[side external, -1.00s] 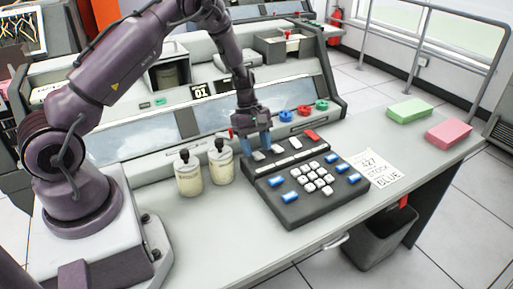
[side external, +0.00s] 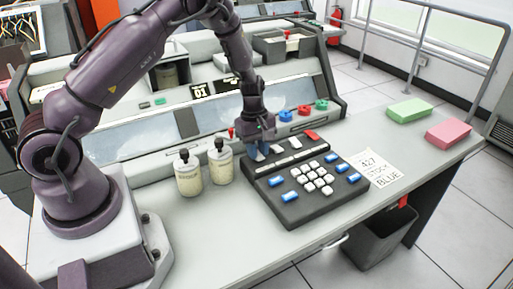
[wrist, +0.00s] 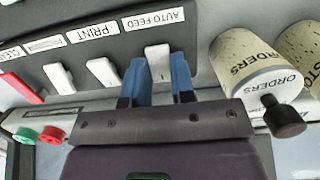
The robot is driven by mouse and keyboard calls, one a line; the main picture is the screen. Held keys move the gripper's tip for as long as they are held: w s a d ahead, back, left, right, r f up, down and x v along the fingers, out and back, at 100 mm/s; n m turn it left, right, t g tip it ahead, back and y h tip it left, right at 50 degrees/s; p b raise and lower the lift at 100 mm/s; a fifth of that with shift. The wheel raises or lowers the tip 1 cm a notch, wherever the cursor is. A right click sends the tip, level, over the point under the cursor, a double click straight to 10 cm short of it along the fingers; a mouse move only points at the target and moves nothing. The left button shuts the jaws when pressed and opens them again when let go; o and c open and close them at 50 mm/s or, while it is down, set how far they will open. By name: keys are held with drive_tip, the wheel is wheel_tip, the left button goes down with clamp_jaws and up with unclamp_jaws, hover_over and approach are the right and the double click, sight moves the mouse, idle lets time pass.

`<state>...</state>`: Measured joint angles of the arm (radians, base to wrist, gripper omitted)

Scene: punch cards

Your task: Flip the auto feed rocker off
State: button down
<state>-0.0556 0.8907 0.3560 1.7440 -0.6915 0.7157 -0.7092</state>
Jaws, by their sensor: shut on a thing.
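The auto feed rocker (wrist: 157,58) is a white switch beside the AUTO FEED label (wrist: 152,19) on the dark control panel (wrist: 215,22). In the wrist view it stands between the two blue fingers of my gripper (wrist: 158,72). In the side view my gripper (side external: 261,147) reaches down at the left end of the rocker row on the black console (side external: 292,213), with its fingers close together on the rocker. The fingers largely hide the rocker in the side view. I cannot tell which way it is tilted.
A paper note (side external: 370,170) and green and pink blocks (side external: 409,110) (side external: 449,134) lie to the right.

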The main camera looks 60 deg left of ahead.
sight(259, 156)
drive_tip(key=shift+d+y, duration=0.3)
drive_tip(key=shift+y, duration=0.9)
drive_tip(key=c, duration=1)
unclamp_jaws()
drive_tip(key=shift+o, duration=0.2)
wheel_tip(259, 156, up, 13)
drive_tip(key=shift+d, duration=0.25)
